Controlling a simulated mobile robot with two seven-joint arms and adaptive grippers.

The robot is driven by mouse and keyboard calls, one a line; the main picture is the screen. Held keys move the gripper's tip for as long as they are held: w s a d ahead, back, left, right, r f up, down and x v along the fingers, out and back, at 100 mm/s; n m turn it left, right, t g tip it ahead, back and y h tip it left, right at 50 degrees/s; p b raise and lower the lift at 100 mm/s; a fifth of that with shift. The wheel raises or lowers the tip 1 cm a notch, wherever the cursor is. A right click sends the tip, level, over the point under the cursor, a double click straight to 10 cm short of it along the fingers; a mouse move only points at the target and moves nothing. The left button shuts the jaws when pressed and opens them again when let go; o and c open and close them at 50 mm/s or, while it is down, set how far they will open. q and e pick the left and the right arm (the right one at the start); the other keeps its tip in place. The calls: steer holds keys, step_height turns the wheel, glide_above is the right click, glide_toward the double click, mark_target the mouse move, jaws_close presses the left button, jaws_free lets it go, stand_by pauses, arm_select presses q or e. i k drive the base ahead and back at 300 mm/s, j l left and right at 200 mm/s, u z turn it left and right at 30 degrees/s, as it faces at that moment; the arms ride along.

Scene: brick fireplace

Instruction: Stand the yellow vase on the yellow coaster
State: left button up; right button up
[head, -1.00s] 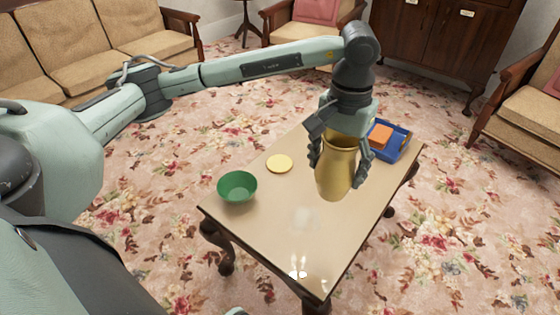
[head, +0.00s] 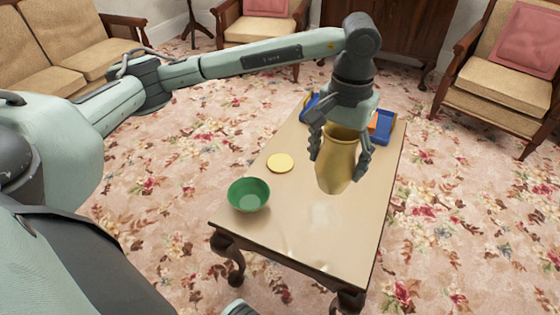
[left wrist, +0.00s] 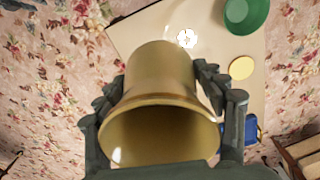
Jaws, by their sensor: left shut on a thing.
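The yellow vase (head: 337,162) is gold-coloured and upright in the head view. My left gripper (head: 340,150) is shut on it from above, one finger on each side. The vase seems held above the table, though its exact height is hard to tell. In the left wrist view the vase (left wrist: 160,105) fills the middle, its wide mouth towards the camera. The yellow coaster (head: 280,163) lies flat and bare on the table, left of the vase; it also shows in the left wrist view (left wrist: 242,68). My right gripper is not in view.
The table (head: 300,235) also holds a green bowl (head: 249,196) near its left edge and a blue tray (head: 384,138) with an orange thing (head: 373,122) at the far end, partly behind my gripper. Armchairs (head: 500,75) stand beyond on the flowered carpet.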

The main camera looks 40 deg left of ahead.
mark_target(281, 162)
steer(key=k+j+z, duration=0.15)
steer(key=j, duration=0.2)
steer(key=j+z, duration=0.2)
steer(key=j, duration=0.2)
steer(key=k+j+z, duration=0.15)
steer(key=j, duration=0.2)
steer(key=k+j+z, duration=0.15)
steer(key=j, duration=0.15)
steer(key=k+j+z, duration=0.2)
steer(key=j, duration=0.15)
steer(key=k+j+z, duration=0.15)
steer(key=j, duration=0.15)
steer(key=j+z, duration=0.1)
steer(key=j, duration=0.2)
steer(key=k+j+z, duration=0.15)
steer(key=j+z, duration=0.2)
steer(key=j, duration=0.3)
steer(key=k+j+z, duration=0.25)
steer(key=j, duration=0.25)
steer(key=j+z, duration=0.45)
steer(key=j, duration=0.45)
steer(key=j+z, duration=0.2)
steer(key=j, duration=0.35)
steer(key=i, duration=0.05)
